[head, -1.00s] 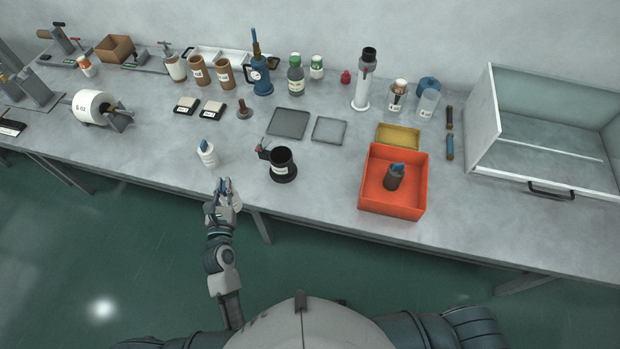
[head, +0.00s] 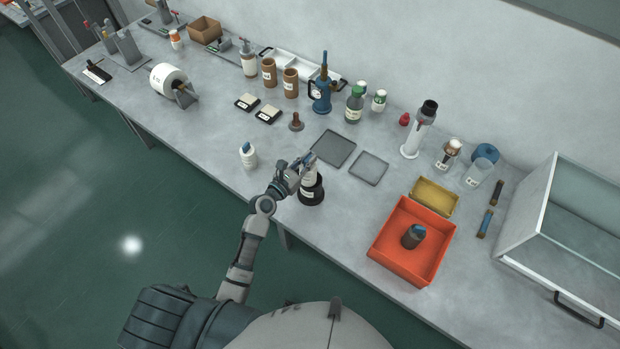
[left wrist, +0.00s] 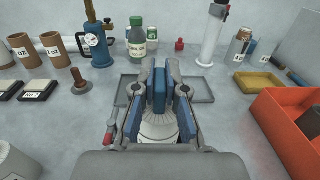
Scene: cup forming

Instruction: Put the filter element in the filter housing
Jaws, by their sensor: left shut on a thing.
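The filter element (head: 310,176) is a white, ribbed piece with a blue grip on top. My left gripper (head: 305,161) is shut on that grip, which shows between the fingers in the left wrist view (left wrist: 158,85). The filter housing (head: 314,194) is a black cup with a white label near the bench's front edge. The element is at the housing's mouth, directly below my gripper. I cannot tell how deep it is in, because the gripper and element hide the rim. My right gripper is out of view.
A second white piece with a blue top (head: 248,156) stands to the left. An orange bin (head: 385,259) holding a dark blue-topped cylinder (head: 413,236) is to the right. Grey flat trays (head: 333,148) lie behind the housing. A red lever (left wrist: 108,134) shows beside it.

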